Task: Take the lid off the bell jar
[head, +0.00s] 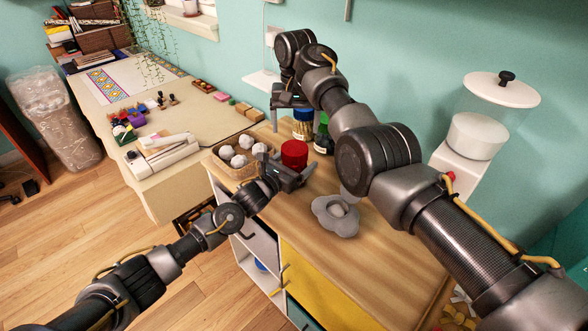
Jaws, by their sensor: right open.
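A clear vessel (484,103) with a white lid (502,88) and black knob stands at the right on a white body; the lid sits on its top. A smaller clear vessel (271,42) stands on a white base at the back wall, partly hidden by my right arm. I cannot tell for sure which is the bell jar. My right gripper (291,112) is open and empty, just right of the smaller vessel's base and above the counter. My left gripper (287,168) looks open, low over the counter in front of a red cylinder (294,153).
Green and blue-topped jars (323,138) stand behind the red cylinder. A basket (237,172) of white balls is at its left. A grey dish (336,217) lies on the wooden counter (310,245). A craft table (205,110) with a white machine extends left. The counter front is clear.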

